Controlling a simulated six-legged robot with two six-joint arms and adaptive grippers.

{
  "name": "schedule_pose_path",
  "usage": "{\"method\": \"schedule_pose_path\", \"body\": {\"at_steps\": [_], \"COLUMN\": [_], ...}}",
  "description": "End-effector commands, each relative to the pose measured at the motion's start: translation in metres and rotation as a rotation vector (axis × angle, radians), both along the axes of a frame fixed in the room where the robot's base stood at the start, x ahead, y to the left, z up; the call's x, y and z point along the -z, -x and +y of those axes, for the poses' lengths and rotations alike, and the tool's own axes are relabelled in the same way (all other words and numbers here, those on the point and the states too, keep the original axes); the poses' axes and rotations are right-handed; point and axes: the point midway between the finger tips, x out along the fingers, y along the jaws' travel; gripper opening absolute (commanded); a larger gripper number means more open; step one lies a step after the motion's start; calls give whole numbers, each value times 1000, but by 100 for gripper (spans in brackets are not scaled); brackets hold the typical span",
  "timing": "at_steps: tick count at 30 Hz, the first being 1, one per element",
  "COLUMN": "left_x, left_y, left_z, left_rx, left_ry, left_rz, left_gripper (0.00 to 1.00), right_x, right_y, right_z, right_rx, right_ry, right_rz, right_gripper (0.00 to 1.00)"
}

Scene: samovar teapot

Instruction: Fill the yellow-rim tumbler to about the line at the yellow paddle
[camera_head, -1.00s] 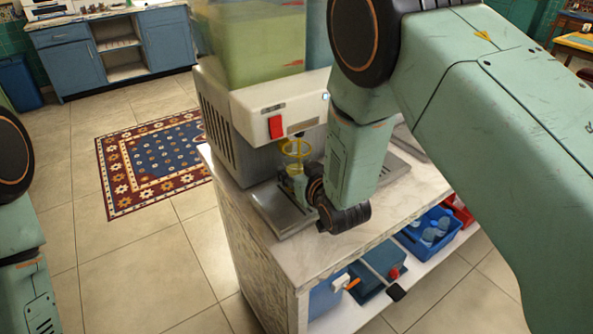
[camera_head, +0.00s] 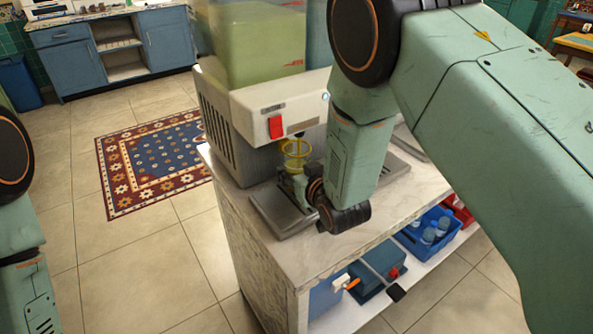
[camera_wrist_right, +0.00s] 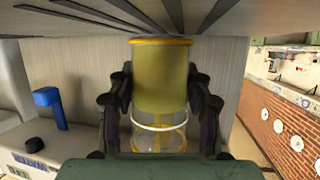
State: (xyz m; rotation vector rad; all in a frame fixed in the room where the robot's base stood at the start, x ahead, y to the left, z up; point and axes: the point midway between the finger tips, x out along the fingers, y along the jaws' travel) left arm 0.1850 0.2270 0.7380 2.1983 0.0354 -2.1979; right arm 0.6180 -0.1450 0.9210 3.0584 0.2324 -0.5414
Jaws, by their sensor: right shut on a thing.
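The tumbler (camera_head: 296,150) with the yellow rim stands under the front of the dispenser, at the drip tray (camera_head: 270,222). My right gripper (camera_head: 302,190) is shut around it. The right wrist view is upside down. There the tumbler (camera_wrist_right: 160,80) sits between both fingers of my right gripper (camera_wrist_right: 160,108), its base close to the tray slats. Yellow liquid fills much of it. A white line (camera_wrist_right: 160,127) rings it, with the liquid surface seeming slightly short of the line. I cannot make out a yellow paddle. My left gripper is out of view.
The dispenser (camera_head: 255,105) has a red switch (camera_head: 276,127) and a green-yellow tank (camera_head: 250,45). A blue paddle (camera_wrist_right: 47,97) shows in the right wrist view. A blue bin (camera_head: 425,250) with bottle-like items sits on the shelf below. Floor with a rug (camera_head: 150,165) lies left.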

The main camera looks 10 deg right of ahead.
Motion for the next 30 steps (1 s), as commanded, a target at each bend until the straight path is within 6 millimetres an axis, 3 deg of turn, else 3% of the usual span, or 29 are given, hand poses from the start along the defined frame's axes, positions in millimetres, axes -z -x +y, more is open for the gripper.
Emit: {"method": "schedule_pose_path", "body": {"at_steps": [18, 30], "left_x": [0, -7], "left_y": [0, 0], "left_z": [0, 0], "left_rx": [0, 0], "left_ry": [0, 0], "left_rz": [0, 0], "left_gripper": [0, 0], "right_x": [-1, 0], "right_y": [0, 19], "right_z": [0, -7], "right_rx": [0, 0], "right_ry": [0, 0], "right_rz": [-1, 1], "right_gripper": [18, 18]}}
